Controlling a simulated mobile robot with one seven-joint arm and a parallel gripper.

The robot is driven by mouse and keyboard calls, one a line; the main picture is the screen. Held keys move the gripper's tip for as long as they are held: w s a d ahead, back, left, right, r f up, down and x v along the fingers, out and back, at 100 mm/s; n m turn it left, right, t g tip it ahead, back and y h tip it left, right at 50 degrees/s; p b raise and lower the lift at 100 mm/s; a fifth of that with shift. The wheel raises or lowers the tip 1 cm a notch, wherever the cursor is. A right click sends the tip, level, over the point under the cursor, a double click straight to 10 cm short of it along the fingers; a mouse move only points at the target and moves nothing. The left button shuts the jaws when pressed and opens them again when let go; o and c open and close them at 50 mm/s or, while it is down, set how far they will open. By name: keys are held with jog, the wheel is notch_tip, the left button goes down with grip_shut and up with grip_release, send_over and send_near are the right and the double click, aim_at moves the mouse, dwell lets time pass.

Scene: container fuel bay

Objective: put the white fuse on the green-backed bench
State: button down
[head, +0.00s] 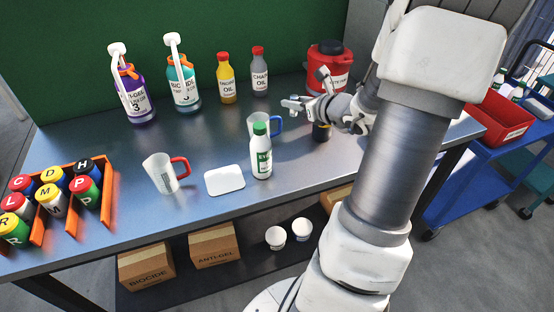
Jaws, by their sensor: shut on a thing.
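The bench (215,148) has a dark metallic top and a green back panel (90,60). My gripper (298,104) reaches in from the right, over the bench top. It is shut on a small pale piece with greyish ends, which looks like the white fuse (292,103). The piece is small and partly covered by the fingers. I cannot tell whether it touches the bench top or hangs just above it.
A blue-handled jug (254,124) and a green-capped bottle (261,158) stand close to my gripper. A red-handled jug (160,173), a white plate (224,180) and an orange rack (108,190) are further left. Pump bottles (184,88) line the back. Bare top lies between.

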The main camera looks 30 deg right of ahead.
aim_at(292, 148)
notch_tip(292, 148, down, 3)
jog(key=shift+w+r+b, duration=0.1)
jog(key=shift+b, duration=0.65)
notch_tip(292, 148, down, 10)
jog(key=shift+r+b, duration=0.25)
jog(key=shift+b, duration=0.9)
jog(key=shift+f, duration=0.2)
jog(key=c, duration=0.7)
grip_release()
jog(key=shift+r, duration=0.1)
jog(key=shift+r, duration=0.25)
jog(key=p+v, duration=0.1)
jog(key=v, duration=1.1)
jog(key=shift+f+p, duration=0.15)
jog(key=shift+p, duration=0.25)
